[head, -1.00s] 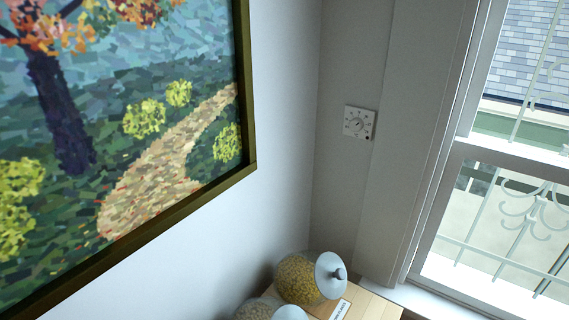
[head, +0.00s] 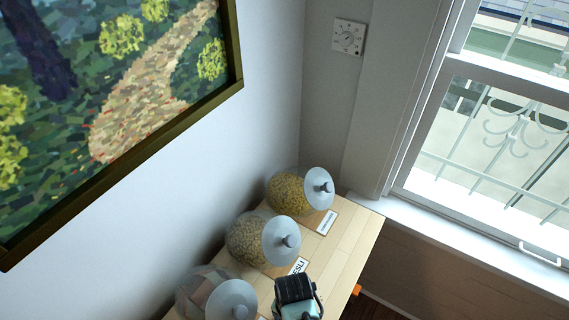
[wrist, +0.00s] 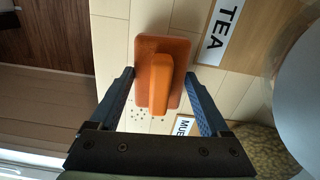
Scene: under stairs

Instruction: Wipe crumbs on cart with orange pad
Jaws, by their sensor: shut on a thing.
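The orange pad (wrist: 148,50) lies on the pale wooden cart top (wrist: 112,38) in the wrist view.
Three lidded glass jars (head: 300,192) stand along the wall side of the cart, with name labels (wrist: 228,30) before them. The cart's far right corner is bare, beside the window.

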